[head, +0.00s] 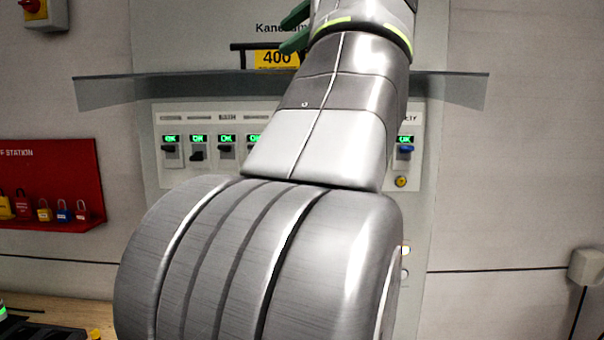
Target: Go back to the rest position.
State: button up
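My arm rises from the bottom middle of the head view and covers much of the grey panel (432,130). My gripper (283,37) shows only partly at the top, left of the arm's last links. Its two dark green fingers point left and stand apart, with nothing visible between them. The gripper's body is hidden behind the arm or cut off by the top edge. The fingers appear in front of the panel's upper part, near the yellow "400" label (277,59); I cannot tell how far from it.
A row of switches (227,150) with green "OK" displays runs along the panel, under a grey ledge (105,93). A red lock board (50,180) with several padlocks hangs at the left. A wooden surface (70,312) lies lower left. A grey box (586,267) is at the right.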

aim_at(276, 47)
jog(key=shift+x, duration=1.15)
jog(key=shift+v, duration=5.7)
jog(key=shift+x, duration=7)
jog(key=shift+s+f, duration=0.15)
jog(key=shift+s, duration=0.05)
